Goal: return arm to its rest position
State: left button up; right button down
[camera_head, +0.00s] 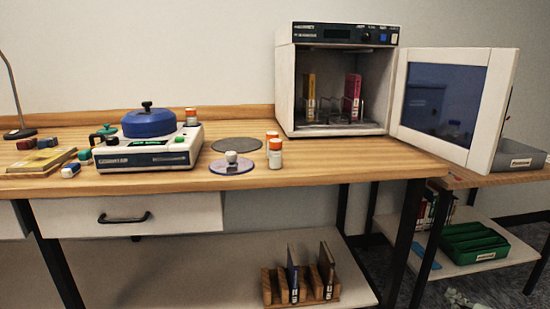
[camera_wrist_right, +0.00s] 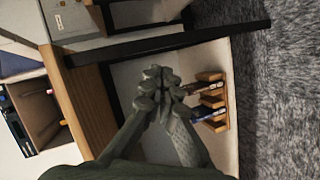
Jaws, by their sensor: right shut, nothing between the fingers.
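My right gripper (camera_wrist_right: 160,88) shows in the right wrist view with its grey-green fingers together and nothing between them. In that view, the wooden bench edge (camera_wrist_right: 88,105) is to its left and the lower shelf lies behind it. In the head view only a small part of the right gripper (camera_head: 462,301) shows at the bottom right edge, in front of the floor and clear of the bench. My left gripper is in neither view.
An oven (camera_head: 284,85) stands on the bench with its door (camera_head: 505,85) open to the right. A wooden rack (camera_head: 274,287) with books sits on the lower shelf. A green tray (camera_head: 478,255) is on the right-hand shelf. Carpet (camera_wrist_right: 285,100) is open to the right in the wrist view.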

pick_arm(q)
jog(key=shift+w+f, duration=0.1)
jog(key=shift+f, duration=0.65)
pick_arm(e)
jog(key=s+a+f+m+g+y, duration=0.1)
jog(key=s+a+f+m+g, duration=0.4)
jog(key=s+a+f, duration=0.3)
jog(key=s+a+f+m+g+y, duration=0.1)
jog(key=s+a+f+m+g, duration=0.3)
jog(key=s+a+f, duration=0.4)
jog(key=s+f+g, duration=0.1)
jog(key=s+f, duration=0.3)
jog(key=s, duration=0.4)
jog(key=shift+a+f+m+g, duration=0.15)
jog(key=shift+a+m+g, duration=0.25)
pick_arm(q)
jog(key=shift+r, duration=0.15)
pick_arm(e)
jog(key=shift+s, duration=0.1)
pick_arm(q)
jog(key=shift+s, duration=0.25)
